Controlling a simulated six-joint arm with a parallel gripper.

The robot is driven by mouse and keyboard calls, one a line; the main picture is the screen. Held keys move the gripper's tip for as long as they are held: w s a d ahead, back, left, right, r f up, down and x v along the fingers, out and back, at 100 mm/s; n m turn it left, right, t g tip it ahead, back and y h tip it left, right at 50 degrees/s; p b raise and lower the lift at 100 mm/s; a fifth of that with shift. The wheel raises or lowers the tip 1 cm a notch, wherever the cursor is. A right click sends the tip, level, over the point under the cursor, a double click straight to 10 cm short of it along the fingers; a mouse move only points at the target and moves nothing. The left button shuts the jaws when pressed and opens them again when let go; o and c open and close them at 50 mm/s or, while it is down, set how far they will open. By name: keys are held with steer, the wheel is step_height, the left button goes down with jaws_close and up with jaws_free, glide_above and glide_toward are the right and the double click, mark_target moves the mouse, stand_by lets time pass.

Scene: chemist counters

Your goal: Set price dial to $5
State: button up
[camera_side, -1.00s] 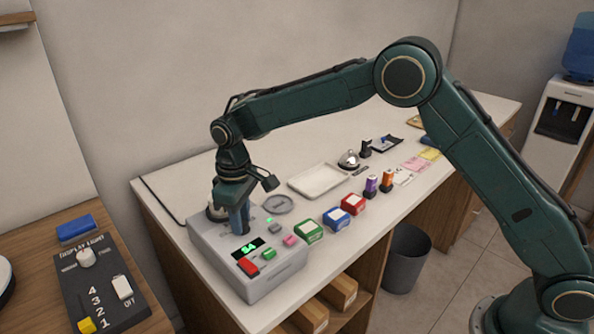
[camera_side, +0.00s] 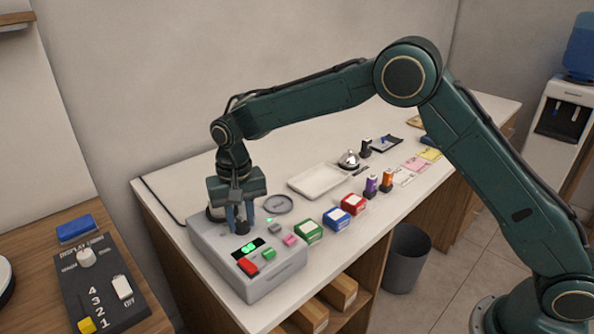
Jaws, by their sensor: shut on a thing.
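The grey price machine (camera_side: 275,285) sits at the near left end of the white counter. Its small dark display (camera_side: 249,248) glows with a green dollar sign and a digit too blurred to read surely. My gripper (camera_side: 240,229) points down at the machine's top, just behind the display. Its fingers are shut on the price dial, which they mostly hide.
A separate panel (camera_side: 100,284) with sliders is at lower left.

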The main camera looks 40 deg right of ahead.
mark_target(242, 223)
steer(key=shift+m, duration=0.5)
steer(key=o, duration=1)
steer(key=shift+r, duration=0.1)
step_height(242, 223, up, 14)
steer(key=shift+f, duration=0.15)
stand_by(0.4)
